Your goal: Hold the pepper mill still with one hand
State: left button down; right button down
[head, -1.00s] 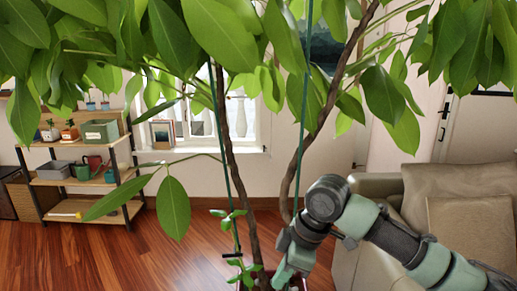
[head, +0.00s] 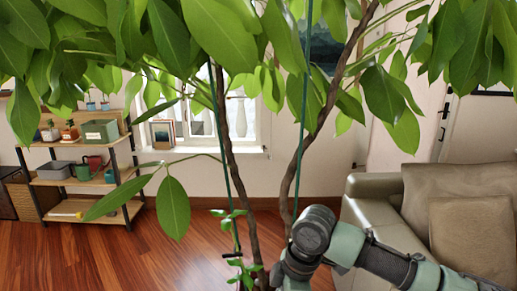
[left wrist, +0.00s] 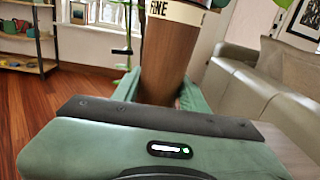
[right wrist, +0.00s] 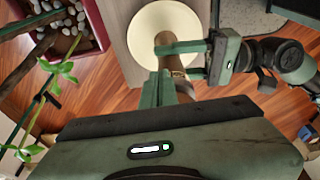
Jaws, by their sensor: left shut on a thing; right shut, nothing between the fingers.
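The pepper mill (left wrist: 170,55) is a tall brown cylinder with a cream lettered band, seen close in the left wrist view. My left gripper (left wrist: 156,88) is shut around it, one green finger on each side. In the right wrist view the mill (right wrist: 178,62) is seen from above, partly covered by fingers. There my left gripper (right wrist: 188,60) reaches in from the right. My right gripper (right wrist: 160,88) is shut and empty, its fingers close beside the mill; I cannot tell whether they touch it. In the head view leaves and the picture's lower edge leave the mill out of sight.
A cream round disc (right wrist: 140,30) lies on a wooden surface (right wrist: 118,40) beyond the grippers. A potted plant (head: 228,140) spreads branches across the front. A sofa (head: 385,205) stands at the right, a shelf (head: 90,180) at the left. Wooden floor (head: 120,260) is clear between.

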pick_arm(q)
jog(key=shift+s+f, duration=0.15)
jog(key=shift+f, duration=0.25)
pick_arm(e)
jog(key=shift+s+a, duration=0.15)
jog(key=shift+s, duration=0.25)
pick_arm(q)
jog(key=shift+d, duration=0.1)
pick_arm(e)
jog(key=shift+s, duration=1.35)
jog(key=a+v, duration=0.1)
jog(key=v, duration=0.4)
jog(key=shift+d+r, duration=0.3)
jog(key=shift+r, duration=0.25)
pick_arm(q)
jog(key=shift+r, duration=0.1)
dwell(0.4)
